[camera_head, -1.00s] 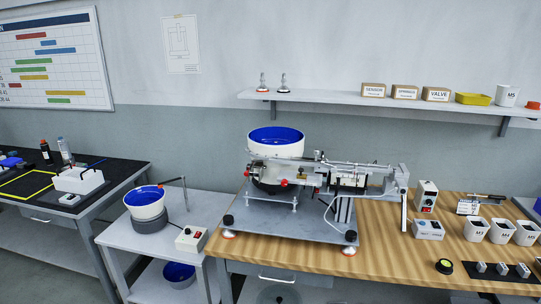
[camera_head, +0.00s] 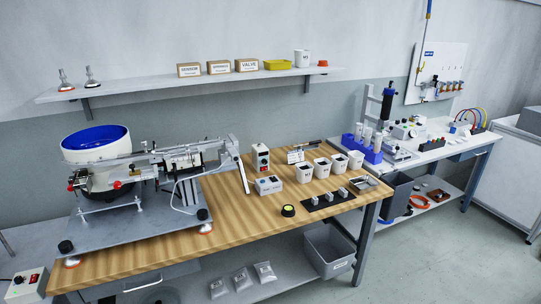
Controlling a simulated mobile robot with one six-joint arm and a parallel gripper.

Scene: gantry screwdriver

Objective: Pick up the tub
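Several small white tubs with dark labels stand in a row on the wooden bench, right of the machine: the leftmost tub (camera_head: 305,173), a second tub (camera_head: 322,169), a third tub (camera_head: 339,165) and the rightmost tub (camera_head: 356,160). Another white tub (camera_head: 302,58) stands on the wall shelf, between a yellow tray and a small red item. The labels on the bench tubs are too small to read now. My gripper is not in view.
A feeder machine with a blue-lined bowl (camera_head: 95,140) fills the left of the wooden bench (camera_head: 240,215). Control boxes (camera_head: 268,185) and a black mat (camera_head: 328,200) lie near the tubs. A grey bin (camera_head: 330,250) sits below. Open floor (camera_head: 430,265) lies at right.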

